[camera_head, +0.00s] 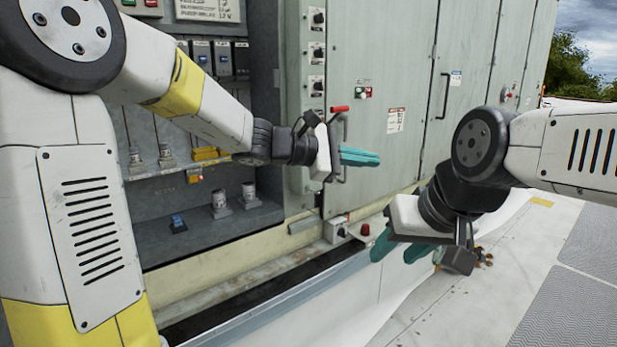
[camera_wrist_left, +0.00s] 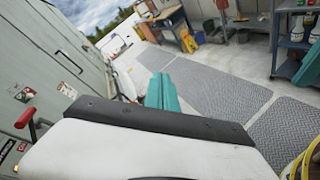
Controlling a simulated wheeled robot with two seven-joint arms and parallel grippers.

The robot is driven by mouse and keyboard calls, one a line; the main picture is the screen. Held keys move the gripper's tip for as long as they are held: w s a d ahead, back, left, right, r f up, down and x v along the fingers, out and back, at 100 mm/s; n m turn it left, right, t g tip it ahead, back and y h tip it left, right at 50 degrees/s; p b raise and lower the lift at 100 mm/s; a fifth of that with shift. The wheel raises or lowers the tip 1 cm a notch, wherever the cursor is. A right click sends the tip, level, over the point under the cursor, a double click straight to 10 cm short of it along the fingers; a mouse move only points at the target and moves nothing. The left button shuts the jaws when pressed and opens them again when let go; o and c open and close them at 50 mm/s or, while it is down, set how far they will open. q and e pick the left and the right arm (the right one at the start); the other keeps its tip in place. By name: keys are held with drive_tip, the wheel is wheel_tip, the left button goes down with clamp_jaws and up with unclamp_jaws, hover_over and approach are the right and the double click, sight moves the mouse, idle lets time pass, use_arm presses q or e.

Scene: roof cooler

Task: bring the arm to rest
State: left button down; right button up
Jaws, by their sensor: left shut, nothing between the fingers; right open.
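My left arm comes in from the left in the head view. Its gripper (camera_head: 360,157) has teal fingers that are shut and empty, held in front of the grey-green cabinet doors near a red-handled lever (camera_head: 339,109). The same teal fingers show in the left wrist view (camera_wrist_left: 161,93), pointing away over the floor with nothing between them. My right arm comes in from the right. Its gripper (camera_head: 402,252) is lower, with teal fingers apart and empty, pointing down to the left beside the cabinet's base.
The cabinet (camera_head: 385,60) has an open bay on the left with switches and small fittings. A red button (camera_head: 365,230) sits low on its base. Grey textured mats (camera_head: 570,315) lie on the pale floor. The left wrist view shows a workbench (camera_wrist_left: 164,18) and a blue shelf cart (camera_wrist_left: 290,45) further off.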

use_arm(q)
drive_tip(key=s+a+f+m+y, duration=0.3)
drive_tip(key=s+a, duration=0.3)
drive_tip(key=a, duration=0.3)
drive_tip(key=s+a+f+m+t+y, duration=0.1)
drive_tip(key=s+a+f+m+y, duration=0.2)
drive_tip(key=s+a+m+y, duration=0.2)
drive_tip(key=s+a+f+m+y, duration=0.3)
drive_tip(key=s+a, duration=0.6)
drive_tip(key=a, duration=0.3)
drive_tip(key=shift+a+m+t+y, duration=0.35)
drive_tip(key=shift+m+y, duration=0.45)
drive_tip(key=shift+m, duration=0.2)
